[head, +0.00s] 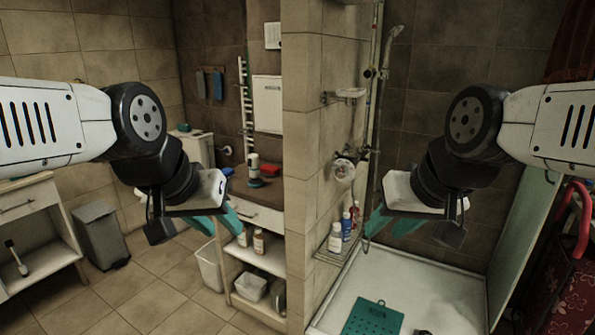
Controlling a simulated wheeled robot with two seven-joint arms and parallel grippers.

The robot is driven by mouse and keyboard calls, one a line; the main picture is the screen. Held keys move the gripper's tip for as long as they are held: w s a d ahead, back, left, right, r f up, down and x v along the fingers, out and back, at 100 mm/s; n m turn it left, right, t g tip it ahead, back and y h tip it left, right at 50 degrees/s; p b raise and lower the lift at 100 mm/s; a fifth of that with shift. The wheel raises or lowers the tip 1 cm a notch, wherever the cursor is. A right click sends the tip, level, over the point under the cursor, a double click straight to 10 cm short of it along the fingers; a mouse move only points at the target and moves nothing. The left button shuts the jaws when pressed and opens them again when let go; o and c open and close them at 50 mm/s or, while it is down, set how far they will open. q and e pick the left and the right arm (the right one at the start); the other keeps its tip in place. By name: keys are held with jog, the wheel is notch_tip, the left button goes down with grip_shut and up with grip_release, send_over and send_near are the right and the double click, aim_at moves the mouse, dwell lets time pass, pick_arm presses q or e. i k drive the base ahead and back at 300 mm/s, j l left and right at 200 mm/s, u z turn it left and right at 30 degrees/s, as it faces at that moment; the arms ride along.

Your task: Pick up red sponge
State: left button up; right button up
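A small red block (270,170), which looks like the red sponge, lies on the brown countertop (252,200) beside the tiled partition wall. My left gripper (219,223) has teal fingers that stand apart with nothing visible between them. It hangs in the air in front of the counter, to the left of and lower in the picture than the red block. My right gripper (386,225) also has its teal fingers apart and looks empty. It is in front of the shower area, on the other side of the partition from the red block.
A white and dark bottle (254,170) stands just left of the red block. The partition wall (300,150) separates counter and shower. Several bottles stand on a low shower shelf (338,255). A bin (101,236) and a white cabinet (30,215) are at left. The middle floor is clear.

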aim_at(269, 170)
jog(key=i+j+z, duration=0.55)
jog(key=j+z, duration=0.15)
jog(key=j, duration=0.15)
jog(key=i+j, duration=0.15)
jog(key=j, duration=0.25)
jog(key=i+j+z, duration=0.1)
jog(key=j, duration=0.35)
jog(key=i+j, duration=0.25)
jog(key=j, duration=0.15)
jog(key=i+j, duration=0.15)
jog(key=j, duration=0.3)
jog(key=i+j+z, duration=0.1)
jog(key=j, duration=0.3)
jog(key=i+j, duration=0.2)
jog(key=j, duration=0.25)
jog(key=i+j+z, duration=0.1)
jog(key=j, duration=0.3)
jog(key=i+j, duration=0.15)
jog(key=j, duration=0.3)
